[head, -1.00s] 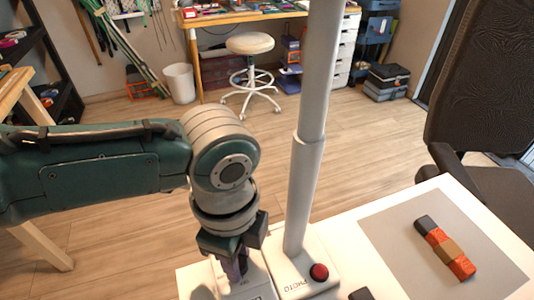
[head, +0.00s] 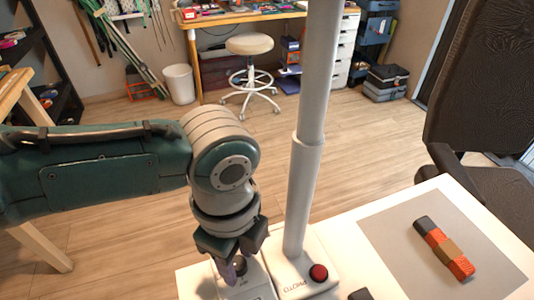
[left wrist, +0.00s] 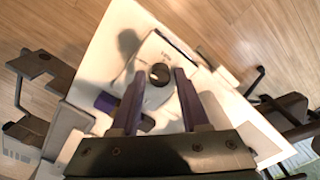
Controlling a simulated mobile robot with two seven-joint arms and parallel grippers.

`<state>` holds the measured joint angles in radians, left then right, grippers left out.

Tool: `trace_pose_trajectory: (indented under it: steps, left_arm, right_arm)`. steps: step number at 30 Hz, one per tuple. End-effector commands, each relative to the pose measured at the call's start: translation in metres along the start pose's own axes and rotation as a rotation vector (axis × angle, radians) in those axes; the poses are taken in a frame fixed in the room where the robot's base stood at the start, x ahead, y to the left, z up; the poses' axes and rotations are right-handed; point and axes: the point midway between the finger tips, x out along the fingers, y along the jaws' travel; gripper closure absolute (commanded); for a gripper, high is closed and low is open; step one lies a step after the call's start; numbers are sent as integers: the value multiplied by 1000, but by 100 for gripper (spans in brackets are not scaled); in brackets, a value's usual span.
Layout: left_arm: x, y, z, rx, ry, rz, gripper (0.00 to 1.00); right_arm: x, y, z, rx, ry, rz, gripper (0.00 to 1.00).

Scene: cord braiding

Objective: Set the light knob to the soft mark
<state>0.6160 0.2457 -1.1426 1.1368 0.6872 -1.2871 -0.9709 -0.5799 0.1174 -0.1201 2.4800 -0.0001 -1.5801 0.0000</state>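The light knob (head: 240,266) is a small dark round knob on a white box (head: 262,290) at the table's near left. It also shows as a dark round cap in the left wrist view (left wrist: 160,74). My left gripper (head: 241,266) points down at the box. In the left wrist view its two dark purple fingers (left wrist: 160,90) stand apart, with the knob showing in the gap near their tips. I see no finger touching the knob. The marks around the knob, the soft mark included, are too small to read. My right gripper is not in view.
Right beside the box, a grey post (head: 303,190) rises from a white base labelled PHOTO with a red button (head: 319,272). A dark chair (head: 490,100) stands at the right.

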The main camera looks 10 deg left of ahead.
Motion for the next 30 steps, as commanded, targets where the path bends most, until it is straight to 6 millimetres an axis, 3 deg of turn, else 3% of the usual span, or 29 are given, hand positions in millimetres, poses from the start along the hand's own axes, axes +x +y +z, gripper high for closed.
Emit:
trace_pose_trajectory:
  steps: [4,13,24,30]
  left_arm:
    - [0,0,0,0,-1,0,38]
    - [-5,0,1,-1,-1,-1,38]
    - [-75,-1,0,0,0,-4,38]
    - [-96,0,0,-1,-1,-1,38]
  right_arm:
    - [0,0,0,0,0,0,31]
    - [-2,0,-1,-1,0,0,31]
    - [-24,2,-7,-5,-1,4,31]
    - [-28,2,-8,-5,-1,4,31]
